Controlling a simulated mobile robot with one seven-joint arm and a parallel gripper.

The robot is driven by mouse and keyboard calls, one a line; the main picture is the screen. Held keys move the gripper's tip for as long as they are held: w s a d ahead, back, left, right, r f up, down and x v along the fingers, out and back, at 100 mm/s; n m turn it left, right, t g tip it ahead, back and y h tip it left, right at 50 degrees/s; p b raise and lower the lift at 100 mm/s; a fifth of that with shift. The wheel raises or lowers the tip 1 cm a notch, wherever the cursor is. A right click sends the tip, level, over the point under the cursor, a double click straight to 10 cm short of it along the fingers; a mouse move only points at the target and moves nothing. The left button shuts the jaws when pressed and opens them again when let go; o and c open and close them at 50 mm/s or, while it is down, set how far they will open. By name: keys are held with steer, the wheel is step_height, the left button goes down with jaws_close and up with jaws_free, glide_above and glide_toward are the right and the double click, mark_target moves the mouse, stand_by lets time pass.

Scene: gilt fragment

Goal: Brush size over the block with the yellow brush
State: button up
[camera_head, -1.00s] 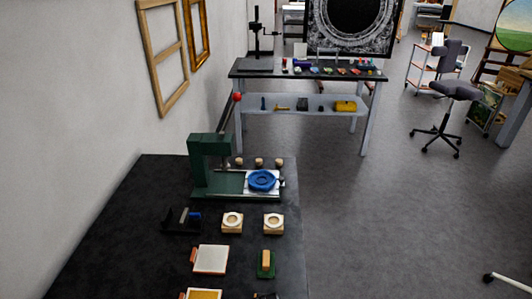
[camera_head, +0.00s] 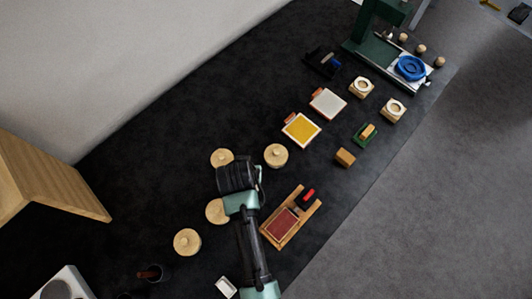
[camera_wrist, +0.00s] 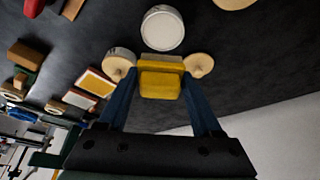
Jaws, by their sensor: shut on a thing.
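In the wrist view, my gripper (camera_wrist: 160,84) is shut on a yellow brush (camera_wrist: 160,85), held between its two blue fingers. A white-topped round pot (camera_wrist: 162,28) lies just beyond the brush tip; I cannot tell if they touch. In the head view, my gripper (camera_head: 237,172) is above the dark table among wooden-lidded round pots (camera_head: 276,155), and the brush is hidden there. A block with a dark red face (camera_head: 283,222) lies in a wooden tray (camera_head: 270,240), right of my arm. A small plain wooden block (camera_head: 345,158) lies further up right.
Lidded pots (camera_head: 188,242) stand left of my arm. A yellow pad (camera_head: 301,129), a white pad (camera_head: 328,102) and a green holder (camera_head: 362,139) lie up right. A green press (camera_head: 375,40) stands beyond them. A wooden board (camera_head: 50,180) rises at left.

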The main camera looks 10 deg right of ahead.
steer(key=shift+f+b, duration=2.9)
steer(key=shift+f, duration=0.15)
steer(key=shift+f, duration=0.55)
step_height(320, 180, up, 7)
steer(key=p, duration=0.6)
steer(key=shift+p, duration=0.4)
stand_by(0.5)
